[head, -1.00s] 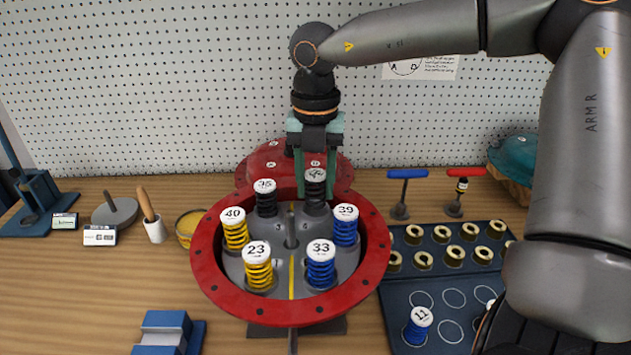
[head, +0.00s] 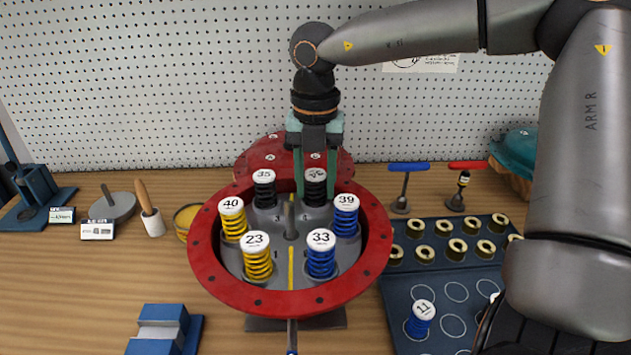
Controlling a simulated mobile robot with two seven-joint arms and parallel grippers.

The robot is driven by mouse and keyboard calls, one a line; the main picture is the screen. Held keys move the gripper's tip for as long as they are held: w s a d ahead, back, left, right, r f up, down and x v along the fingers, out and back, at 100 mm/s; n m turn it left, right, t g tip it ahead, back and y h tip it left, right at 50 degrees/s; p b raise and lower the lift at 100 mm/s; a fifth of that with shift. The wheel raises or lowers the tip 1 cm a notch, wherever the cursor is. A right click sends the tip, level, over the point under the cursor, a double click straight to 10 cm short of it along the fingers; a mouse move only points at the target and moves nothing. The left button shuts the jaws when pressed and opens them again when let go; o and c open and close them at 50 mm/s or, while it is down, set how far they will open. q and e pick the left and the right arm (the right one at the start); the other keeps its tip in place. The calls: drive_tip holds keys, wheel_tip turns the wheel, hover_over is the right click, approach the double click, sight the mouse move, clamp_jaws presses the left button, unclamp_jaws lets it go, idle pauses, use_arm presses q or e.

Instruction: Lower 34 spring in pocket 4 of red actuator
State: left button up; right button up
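The red actuator (head: 205,262) is an open round housing with a grey floor and a centre post (head: 291,217). My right gripper (head: 315,188) reaches down over its far side, its two green fingers on either side of a black spring (head: 315,198) with a white cap; the cap's number is hard to read. The spring is upright at the far right position by the floor mark 4, its cap about level with that of the black 35 spring (head: 265,193). Its lower end is partly hidden, so I cannot tell whether it touches the floor. My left gripper is out of view.
Springs 40 (head: 233,222), 23 (head: 257,262), 33 (head: 321,259) and 39 (head: 345,219) stand around the housing. A red domed cover (head: 262,153) is close behind. A dark tray (head: 400,300) with brass rings and a blue 11 spring (head: 420,318) lies at right.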

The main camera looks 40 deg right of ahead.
drive_tip(key=o, duration=0.5)
drive_tip(key=shift+c, duration=0.2)
wheel_tip(320, 180, up, 13)
drive_tip(key=p, duration=0.1)
drive_tip(key=shift+f, duration=0.2)
idle(0.3)
